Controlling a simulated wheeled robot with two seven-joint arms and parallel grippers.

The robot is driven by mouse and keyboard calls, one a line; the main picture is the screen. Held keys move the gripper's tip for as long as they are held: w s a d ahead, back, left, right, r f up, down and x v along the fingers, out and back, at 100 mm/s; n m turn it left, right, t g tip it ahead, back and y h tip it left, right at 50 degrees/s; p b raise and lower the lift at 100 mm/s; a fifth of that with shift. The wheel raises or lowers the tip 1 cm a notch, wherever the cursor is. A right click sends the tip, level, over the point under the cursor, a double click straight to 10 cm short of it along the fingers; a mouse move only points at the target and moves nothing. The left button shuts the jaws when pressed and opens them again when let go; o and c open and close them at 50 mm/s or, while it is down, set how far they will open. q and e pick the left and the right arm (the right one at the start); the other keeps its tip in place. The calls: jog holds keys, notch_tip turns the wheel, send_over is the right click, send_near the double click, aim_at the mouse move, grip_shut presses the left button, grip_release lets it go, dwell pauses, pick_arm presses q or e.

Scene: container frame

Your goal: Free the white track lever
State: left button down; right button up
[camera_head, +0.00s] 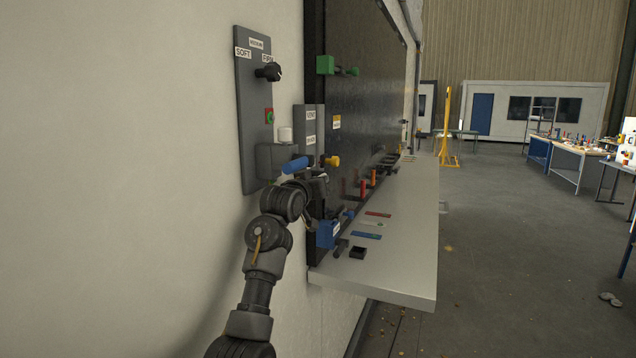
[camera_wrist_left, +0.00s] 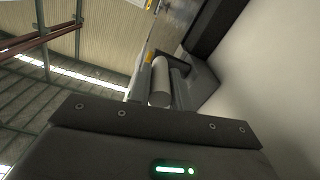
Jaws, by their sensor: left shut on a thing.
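A white cylinder (camera_head: 285,134) stands on a grey box (camera_head: 272,160) on the panel, and a pale cylinder also shows in the left wrist view (camera_wrist_left: 160,82) just beyond my gripper's body. A blue handle (camera_head: 295,165) sticks out in front of the box. My left gripper (camera_head: 312,176) is at the blue handle, below and to the right of the white cylinder. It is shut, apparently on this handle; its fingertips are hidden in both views. My right gripper is not in view.
A grey panel (camera_head: 254,100) with a dark knob (camera_head: 268,72) and a red-green button is on the wall. A yellow knob (camera_head: 332,160) sits right of my gripper. A dark board and a grey shelf (camera_head: 400,230) with small parts extend beyond.

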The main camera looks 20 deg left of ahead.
pick_arm(q)
jog(key=shift+f+b, duration=0.35)
jog(key=shift+b, duration=0.3)
jog(key=shift+w+f+t+h+b, duration=0.15)
jog(key=shift+f+t+b, duration=0.35)
jog(key=shift+t+b, duration=1.15)
jog(key=shift+w+f+t+h+b, duration=0.2)
jog(key=shift+f+t+b, duration=0.45)
jog(key=shift+b, duration=1.95)
jog(key=shift+w+f+t+y+b, duration=0.1)
jog(key=shift+w+f+t+b, duration=0.25)
jog(key=shift+t+b, duration=1.3)
jog(key=shift+s+g+b, duration=0.1)
jog(key=shift+g+b, duration=0.35)
jog(key=shift+b, duration=0.05)
jog(key=c, duration=1.3)
grip_release()
